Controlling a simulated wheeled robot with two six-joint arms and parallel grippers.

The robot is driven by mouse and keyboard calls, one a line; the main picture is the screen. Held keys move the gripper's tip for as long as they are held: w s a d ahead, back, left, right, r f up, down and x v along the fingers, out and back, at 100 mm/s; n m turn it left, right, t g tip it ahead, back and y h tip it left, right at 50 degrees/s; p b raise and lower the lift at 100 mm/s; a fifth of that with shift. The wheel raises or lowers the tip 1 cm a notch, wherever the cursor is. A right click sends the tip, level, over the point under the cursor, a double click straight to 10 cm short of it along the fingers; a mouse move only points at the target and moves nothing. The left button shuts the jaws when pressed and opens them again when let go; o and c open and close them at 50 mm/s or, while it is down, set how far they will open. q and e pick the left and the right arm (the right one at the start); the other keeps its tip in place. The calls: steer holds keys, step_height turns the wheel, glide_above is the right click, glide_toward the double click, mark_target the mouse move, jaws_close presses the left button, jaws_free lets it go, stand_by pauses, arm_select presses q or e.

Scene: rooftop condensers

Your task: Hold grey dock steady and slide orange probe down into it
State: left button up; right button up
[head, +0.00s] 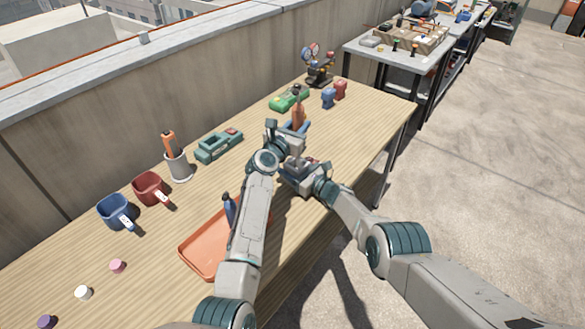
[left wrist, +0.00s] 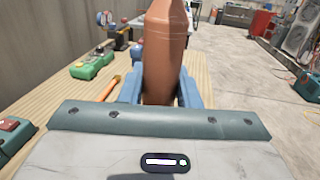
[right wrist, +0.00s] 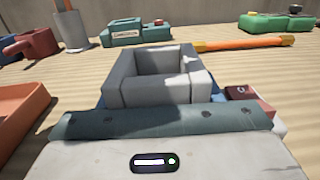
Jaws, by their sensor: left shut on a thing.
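The orange probe (head: 298,117) stands roughly upright in my left gripper (head: 292,136), above the wooden bench. In the left wrist view the probe (left wrist: 165,50) is between the blue fingers (left wrist: 165,92), which are shut on it. The grey dock (right wrist: 150,78) is a square block with an open top, directly in front of my right gripper in the right wrist view. My right gripper (head: 303,174) is low over the bench, below and close to the left one. The dock hides most of its fingers, so their closure is unclear. The probe is apart from the dock.
An orange tray (head: 200,252) lies near the front edge. Red (head: 150,187) and blue (head: 115,211) mugs, a tool holder (head: 179,165), a teal box (head: 218,145) and a green device (head: 288,98) line the back. An orange rod (left wrist: 109,88) lies nearby.

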arm_select(q)
steer(key=m+g+h, duration=0.1)
steer(key=h, duration=0.1)
glide_above(304, 166)
steer(key=w+a, duration=0.1)
steer(key=a, duration=0.1)
steer(key=shift+w+a+f, duration=0.1)
steer(key=shift+f, duration=1.2)
steer(key=shift+w+a+f, duration=0.1)
steer(key=shift+f, duration=1.2)
arm_select(e)
steer(key=shift+c, duration=0.3)
arm_select(q)
steer(key=shift+f, duration=1.2)
steer(key=shift+f, duration=0.25)
steer(key=shift+f, duration=0.35)
steer(key=shift+f, duration=0.15)
steer(key=shift+f, duration=0.45)
steer(key=shift+f, duration=0.35)
steer(key=shift+f, duration=0.3)
steer(key=shift+f, duration=0.15)
